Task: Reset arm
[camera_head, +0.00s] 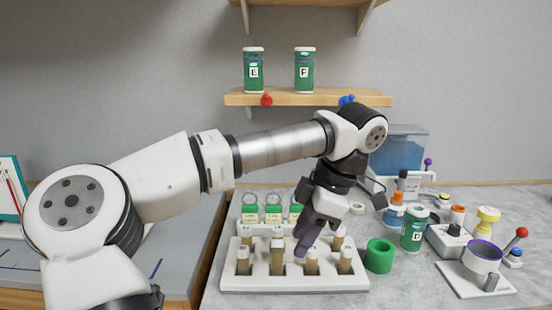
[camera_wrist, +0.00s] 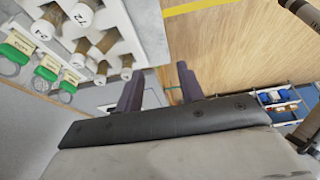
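My arm reaches across the head view from the lower left. My gripper (camera_head: 307,245) points down over the white vial rack (camera_head: 295,283) on the counter, with its purple fingers among or just above the brown vials. I cannot tell whether it touches any. In the wrist view my gripper (camera_wrist: 160,88) shows two fingers apart with nothing between them. Brown vials with white caps (camera_wrist: 95,35) stand in the rack to the upper left of the fingers in that view.
Green-tagged rings (camera_head: 272,212) stand behind the rack. A green ring (camera_head: 379,255), a green jar (camera_head: 413,235) and a device with a purple ring (camera_head: 483,258) stand to the right. Above, a shelf (camera_head: 325,98) holds jars E (camera_head: 254,72) and F (camera_head: 304,72).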

